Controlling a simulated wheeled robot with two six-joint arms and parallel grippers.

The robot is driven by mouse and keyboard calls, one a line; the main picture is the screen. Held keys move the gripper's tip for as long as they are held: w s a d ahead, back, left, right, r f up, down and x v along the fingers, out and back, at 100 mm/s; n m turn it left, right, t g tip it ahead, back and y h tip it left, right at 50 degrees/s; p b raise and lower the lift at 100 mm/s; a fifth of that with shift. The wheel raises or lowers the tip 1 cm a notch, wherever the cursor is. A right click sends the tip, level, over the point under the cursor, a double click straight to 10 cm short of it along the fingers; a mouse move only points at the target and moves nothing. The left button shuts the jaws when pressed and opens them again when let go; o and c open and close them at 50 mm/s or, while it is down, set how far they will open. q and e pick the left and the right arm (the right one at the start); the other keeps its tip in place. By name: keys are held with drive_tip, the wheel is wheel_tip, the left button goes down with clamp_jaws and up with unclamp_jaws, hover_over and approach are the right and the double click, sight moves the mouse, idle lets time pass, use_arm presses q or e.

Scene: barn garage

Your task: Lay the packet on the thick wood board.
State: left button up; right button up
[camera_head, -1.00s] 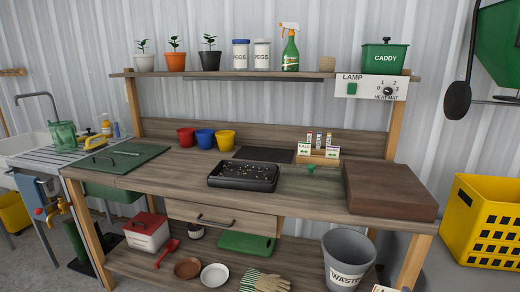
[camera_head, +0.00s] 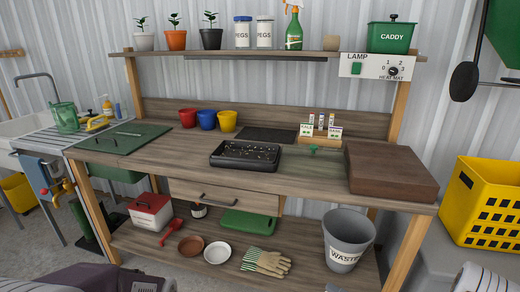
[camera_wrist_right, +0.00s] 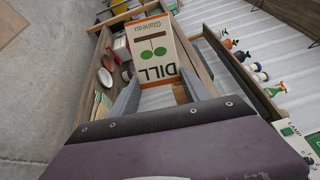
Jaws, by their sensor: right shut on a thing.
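The packet (camera_wrist_right: 158,48), white with a green picture and DILL on it, is between the fingers of my right gripper (camera_wrist_right: 164,88) in the right wrist view. The gripper is shut on it, and its lower part is between the fingers. The thick wood board (camera_head: 392,174) is a dark brown block lying flat at the right end of the bench top in the head view. Its top looks bare. The packet is not clearly visible in the head view and is away from the board. My left gripper's fingers are not in view.
A black seed tray (camera_head: 245,156) and a seed label stand (camera_head: 321,134) are left of the board. The lamp panel (camera_head: 381,67) and green caddy (camera_head: 391,38) are above it. A waste bin (camera_head: 348,240) stands on the lower shelf, and a yellow crate (camera_head: 485,205) is at the right.

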wheel_tip(320, 180, up, 18)
drive_tip(key=s+a+m+t+h+p, duration=0.1)
drive_tip(key=m+t+h+p, duration=0.3)
drive_tip(key=p, duration=1.9)
drive_tip(key=shift+s+a+r+h+p, duration=0.2)
drive_tip(key=shift+s+h+p, duration=0.15)
drive_tip(key=shift+h, duration=0.15)
